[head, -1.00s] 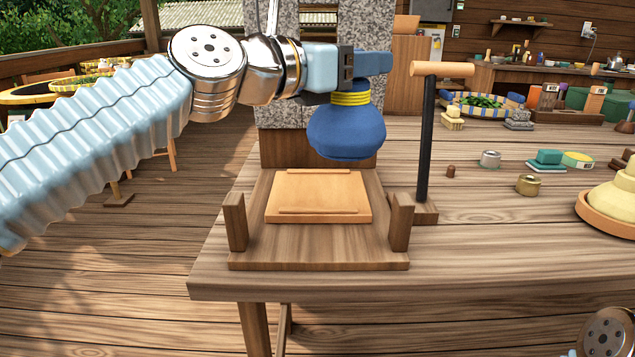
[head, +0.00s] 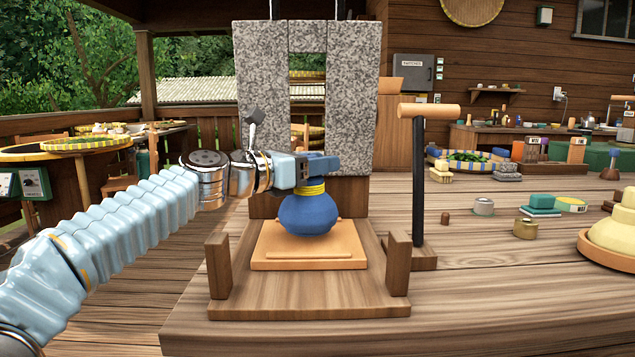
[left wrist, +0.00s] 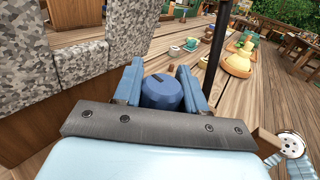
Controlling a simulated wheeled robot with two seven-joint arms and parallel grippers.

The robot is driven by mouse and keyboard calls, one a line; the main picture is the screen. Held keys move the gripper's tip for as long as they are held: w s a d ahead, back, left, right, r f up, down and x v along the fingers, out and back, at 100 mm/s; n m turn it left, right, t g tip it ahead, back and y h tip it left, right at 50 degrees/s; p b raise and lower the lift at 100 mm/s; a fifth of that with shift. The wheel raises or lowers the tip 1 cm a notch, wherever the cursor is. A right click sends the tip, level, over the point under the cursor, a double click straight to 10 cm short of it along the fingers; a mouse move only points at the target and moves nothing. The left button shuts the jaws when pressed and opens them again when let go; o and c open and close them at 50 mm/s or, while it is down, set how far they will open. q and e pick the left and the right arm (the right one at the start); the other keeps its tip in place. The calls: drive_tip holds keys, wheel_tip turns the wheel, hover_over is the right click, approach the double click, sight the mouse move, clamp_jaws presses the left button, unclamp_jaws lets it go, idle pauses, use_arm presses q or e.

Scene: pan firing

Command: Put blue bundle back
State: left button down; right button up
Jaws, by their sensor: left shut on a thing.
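The blue bundle (head: 308,214) is a round blue sack with a yellow band round its neck. My left gripper (head: 322,165) is shut on its top, above the band. The bundle hangs upright over the light wooden pad (head: 262,256) of a wooden stand (head: 310,306); I cannot tell whether its underside touches the pad. In the left wrist view the bundle's blue top (left wrist: 162,92) shows between the two blue fingers. My right gripper is not in view.
Two speckled stone slabs (head: 262,75) rise behind the stand. A black post with a wooden crossbar (head: 418,175) stands close on its right. Small tins, including a brass one (head: 525,229), and a cream stacked thing (head: 615,225) lie farther right. The table's front right is clear.

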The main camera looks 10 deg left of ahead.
use_arm(q)
drive_tip(key=shift+s+f, duration=0.1)
drive_tip(key=shift+f, duration=0.5)
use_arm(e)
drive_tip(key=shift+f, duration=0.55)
use_arm(q)
drive_tip(key=shift+f, duration=0.2)
drive_tip(key=c, duration=0.6)
unclamp_jaws()
drive_tip(key=shift+c, duration=0.2)
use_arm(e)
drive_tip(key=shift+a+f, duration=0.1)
use_arm(q)
drive_tip(key=shift+r, duration=0.15)
drive_tip(key=shift+s+a, duration=0.15)
drive_tip(key=shift+s, duration=0.05)
drive_tip(key=b+v, duration=0.1)
drive_tip(key=v, duration=1)
drive_tip(key=shift+s+b, duration=0.25)
drive_tip(key=shift+b, duration=0.1)
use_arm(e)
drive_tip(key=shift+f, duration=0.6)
use_arm(q)
drive_tip(key=shift+a, duration=0.1)
